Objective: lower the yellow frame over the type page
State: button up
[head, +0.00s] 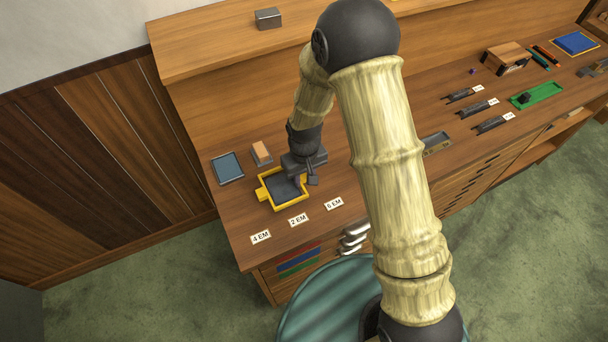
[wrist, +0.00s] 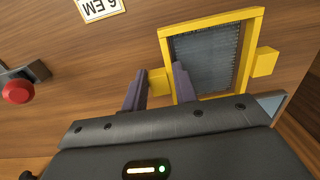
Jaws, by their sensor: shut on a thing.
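The yellow frame (head: 291,206) is a square rim with side tabs, at the left end of the wooden bench in the head view. In the wrist view the yellow frame (wrist: 248,45) has one tab between the two fingers of my gripper (wrist: 158,84), which is shut on that tab. The grey, finely lined type page (wrist: 205,60) fills the frame's opening; it also shows in the head view (head: 284,188). The frame's rim surrounds the page as seen from above. I cannot tell whether the rim rests on the bench or hangs slightly above it. My gripper (head: 306,180) partly hides the frame's right side.
A dark blue-grey tray (head: 228,168) and a small tan-topped block (head: 262,153) stand just behind the frame. Label cards (head: 298,220) lie in front. A red knob (wrist: 17,92) shows at left in the wrist view. A green tray (head: 540,96) is far right.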

jog(key=shift+f, duration=0.35)
dwell(0.4)
jog(key=o, duration=1.1)
jog(key=shift+o, duration=0.2)
jog(key=shift+r+b, duration=0.15)
jog(key=shift+b, duration=0.15)
notch_tip(320, 180, up, 17)
jog(key=b, duration=0.2)
jog(key=shift+d, duration=0.1)
jog(key=s+d+m+t, duration=0.1)
jog(key=s+d+m, duration=0.2)
jog(key=d, duration=0.7)
jog(key=s+d+f+m+t, duration=0.1)
jog(key=s+d+m, duration=0.2)
jog(key=s+d, duration=0.3)
jog(key=d, duration=0.3)
jog(key=shift+d+t, duration=0.3)
jog(key=shift+d, duration=0.1)
